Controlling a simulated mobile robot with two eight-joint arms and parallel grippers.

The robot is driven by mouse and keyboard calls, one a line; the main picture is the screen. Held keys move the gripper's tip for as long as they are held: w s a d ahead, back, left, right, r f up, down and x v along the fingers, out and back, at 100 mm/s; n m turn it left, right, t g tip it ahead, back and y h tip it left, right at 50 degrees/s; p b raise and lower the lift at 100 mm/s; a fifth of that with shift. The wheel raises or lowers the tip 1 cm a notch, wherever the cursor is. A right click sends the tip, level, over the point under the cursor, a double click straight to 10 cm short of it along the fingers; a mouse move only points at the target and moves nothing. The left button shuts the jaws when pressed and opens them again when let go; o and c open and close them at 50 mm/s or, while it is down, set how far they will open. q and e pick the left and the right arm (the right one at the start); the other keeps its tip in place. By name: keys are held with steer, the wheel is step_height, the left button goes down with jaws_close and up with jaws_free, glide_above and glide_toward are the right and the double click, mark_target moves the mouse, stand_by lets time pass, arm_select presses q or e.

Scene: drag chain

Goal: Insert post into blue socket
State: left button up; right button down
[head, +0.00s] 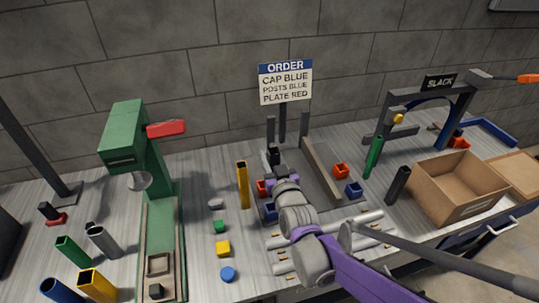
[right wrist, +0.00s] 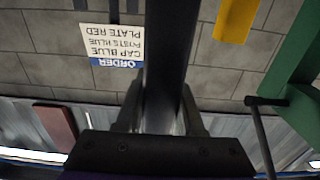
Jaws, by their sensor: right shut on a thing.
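My right gripper (head: 276,172) reaches in over the middle of the bench and is shut on a dark post (head: 274,155). The post stands about upright in the head view. In the right wrist view the post (right wrist: 166,65) runs up between the two fingers. A blue socket (head: 268,212) shows beside and partly behind my right wrist, with a red socket (head: 262,187) close by. Another blue socket (head: 354,189) sits to the right, near a red one (head: 340,170). My arm hides the post's lower end, so I cannot tell if it touches a socket. My left gripper is not in view.
An order sign (head: 285,83) reads cap blue, posts blue, plate red. A green press (head: 140,150) stands left, with a yellow tube (head: 243,185) nearer the middle. A dark frame (head: 420,100) marked slack and a cardboard box (head: 455,185) are right. Small coloured blocks lie in front.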

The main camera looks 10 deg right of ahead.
steer(key=shift+f, duration=0.1)
steer(key=shift+a+f, duration=0.1)
steer(key=shift+f, duration=0.1)
step_height(320, 180, down, 5)
steer(key=b, duration=0.4)
steer(key=shift+f, duration=0.1)
steer(key=shift+f+b, duration=2.35)
steer(key=shift+f, duration=0.4)
stand_by(0.8)
steer(key=shift+c, duration=2.2)
jaws_free()
steer(key=shift+r, duration=0.1)
steer(key=s, duration=1)
steer(key=shift+s+d+p, duration=0.2)
steer(key=shift+s+p, duration=0.2)
